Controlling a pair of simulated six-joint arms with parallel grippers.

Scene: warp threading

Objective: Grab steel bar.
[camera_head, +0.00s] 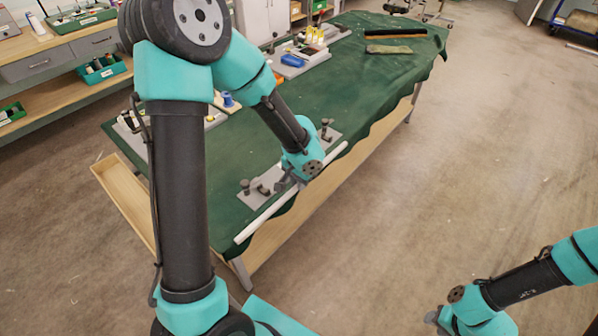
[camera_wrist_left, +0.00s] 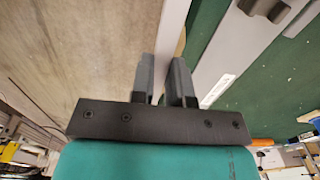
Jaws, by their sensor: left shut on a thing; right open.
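The steel bar (camera_head: 262,220) is a long, pale, thin rod along the near edge of the green-covered table. In the left wrist view the bar (camera_wrist_left: 172,30) runs down between the two dark fingers. My left gripper (camera_head: 287,183) is shut on the bar near its middle, and its fingers also show in the left wrist view (camera_wrist_left: 165,78). The part of the bar between the fingers is partly hidden. My right gripper (camera_head: 434,318) is open and empty, low at the right over the floor, far from the bar.
A grey plate with dark knobs (camera_head: 262,187) lies on the table (camera_head: 205,180) beside the bar. Bottles and a blue item (camera_head: 292,60) stand further back, with dark strips (camera_head: 388,48) at the far end. An open wooden drawer (camera_head: 122,195) juts out at the left.

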